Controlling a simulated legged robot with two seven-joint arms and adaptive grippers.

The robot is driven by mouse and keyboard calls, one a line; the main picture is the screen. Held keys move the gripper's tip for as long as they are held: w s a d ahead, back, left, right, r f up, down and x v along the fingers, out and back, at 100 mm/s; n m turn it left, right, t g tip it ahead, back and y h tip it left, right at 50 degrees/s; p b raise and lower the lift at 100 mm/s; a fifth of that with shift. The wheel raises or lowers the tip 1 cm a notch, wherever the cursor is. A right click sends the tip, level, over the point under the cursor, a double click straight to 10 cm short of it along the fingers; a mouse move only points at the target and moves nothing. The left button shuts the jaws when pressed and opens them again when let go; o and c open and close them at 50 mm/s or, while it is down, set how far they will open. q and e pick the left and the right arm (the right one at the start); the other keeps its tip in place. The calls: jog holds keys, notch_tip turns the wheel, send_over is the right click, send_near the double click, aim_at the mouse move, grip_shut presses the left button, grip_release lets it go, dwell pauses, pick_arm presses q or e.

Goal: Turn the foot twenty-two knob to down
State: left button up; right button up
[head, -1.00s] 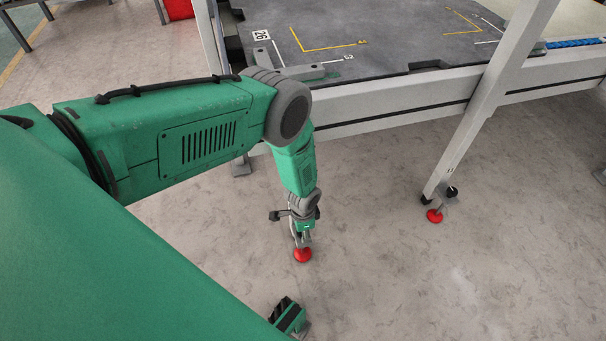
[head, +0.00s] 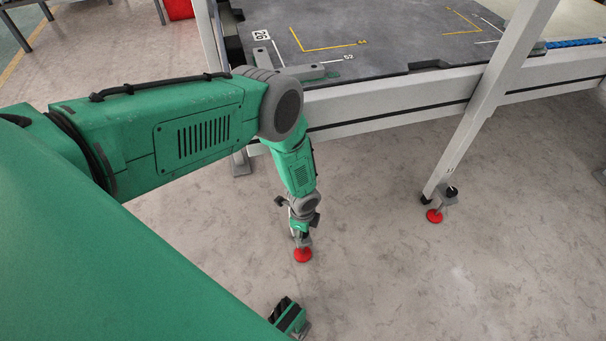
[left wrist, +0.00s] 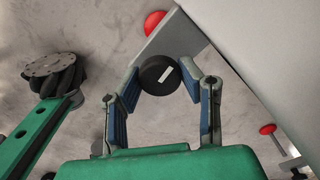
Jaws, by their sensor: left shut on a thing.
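A round black knob (left wrist: 157,76) with a white bar mark sits on a grey bracket (left wrist: 176,42) in the left wrist view. The white mark is slanted. My left gripper (left wrist: 164,88) is shut on the knob, one blue-padded finger on each side. In the head view my left gripper (head: 301,237) points down just above a red foot disc (head: 303,256) and hides the knob. The same red disc shows in the left wrist view (left wrist: 154,22). No foot number is legible. My right gripper is not in view.
A second foot, with a black knob (head: 451,191) and red disc (head: 434,216), stands under the table leg at right. The table (head: 384,60) with its white frame rail (head: 390,105) lies beyond my arm. The floor between the feet is clear.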

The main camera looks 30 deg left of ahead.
pick_arm(q)
jog(key=shift+a, duration=0.2)
jog(key=o, duration=1.2)
jog(key=shift+d, duration=0.1)
jog(key=shift+r, duration=0.15)
notch_tip(320, 180, up, 12)
jog(key=shift+f, duration=0.15)
jog(key=shift+c, duration=0.2)
